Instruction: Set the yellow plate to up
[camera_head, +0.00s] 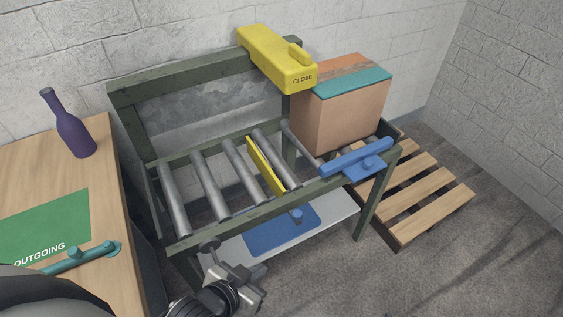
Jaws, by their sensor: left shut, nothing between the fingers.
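The yellow plate (265,166) is a thin strip standing between two rollers of the green-framed roller stand, its top edge showing above them. How far it reaches below the rollers is hidden. A blue plate (262,237) with a knob (295,216) lies low under the rollers, on the pale lower shelf. My left gripper (236,276) is shut and empty at the bottom of the view, in front of the stand's near rail and apart from the yellow plate. My right gripper is out of view.
A cardboard box (338,118) sits on the stand's right end, beside a blue bar (357,158). A yellow block marked CLOSE (277,60) is on the back rail. The left table (60,150) holds a purple bottle (70,128) and teal handle (85,257). A pallet (425,190) lies right.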

